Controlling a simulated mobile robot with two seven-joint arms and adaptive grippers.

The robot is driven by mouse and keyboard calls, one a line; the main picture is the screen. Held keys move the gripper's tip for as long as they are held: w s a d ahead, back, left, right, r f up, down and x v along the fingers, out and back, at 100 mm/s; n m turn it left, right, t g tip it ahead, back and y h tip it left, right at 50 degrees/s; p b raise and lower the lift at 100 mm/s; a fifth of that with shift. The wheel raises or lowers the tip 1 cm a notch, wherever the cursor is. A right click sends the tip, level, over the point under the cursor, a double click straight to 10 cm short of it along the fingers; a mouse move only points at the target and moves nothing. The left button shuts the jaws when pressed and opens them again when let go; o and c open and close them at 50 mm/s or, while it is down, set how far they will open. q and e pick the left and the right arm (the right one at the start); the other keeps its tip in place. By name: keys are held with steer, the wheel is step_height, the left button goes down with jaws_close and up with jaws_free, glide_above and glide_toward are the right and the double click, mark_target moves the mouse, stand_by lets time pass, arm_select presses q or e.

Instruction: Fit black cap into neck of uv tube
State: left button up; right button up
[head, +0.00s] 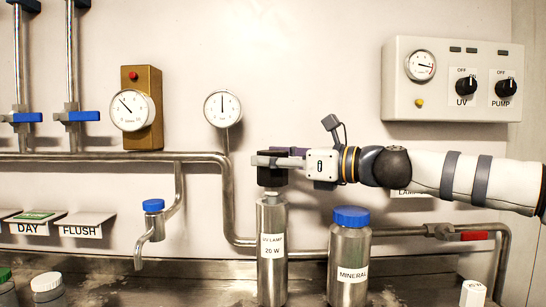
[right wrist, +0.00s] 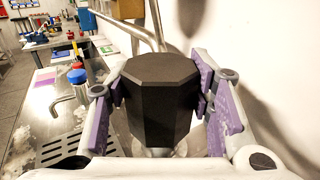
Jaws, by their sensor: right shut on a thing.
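The UV tube (head: 271,260) is a steel cylinder labelled "UV LAMP 20 W", standing upright at the lower middle of the head view. The black cap (head: 272,179) is right above its neck. In the right wrist view the black cap (right wrist: 158,98) is a dark faceted block filling the middle. My right gripper (head: 275,160) comes in from the right and is shut on the cap, with a purple-padded finger on each side of it. Whether the cap is seated in the neck or only resting at it cannot be told. My left gripper is not in view.
A steel bottle labelled "MINERAL" with a blue lid (head: 351,217) stands close to the right of the tube. A pipe (head: 230,205) runs along the wall behind. A blue-topped tap (head: 152,215) hangs to the left. A control box (head: 440,100) is on the wall at upper right.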

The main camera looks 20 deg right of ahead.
mark_target(285, 178)
steer(key=shift+f+b, duration=0.4)
steer(key=shift+f, duration=1.35)
steer(key=o, duration=1.1)
steer(key=shift+c, duration=0.2)
steer(key=v, duration=1.2)
steer(key=shift+r, duration=0.1)
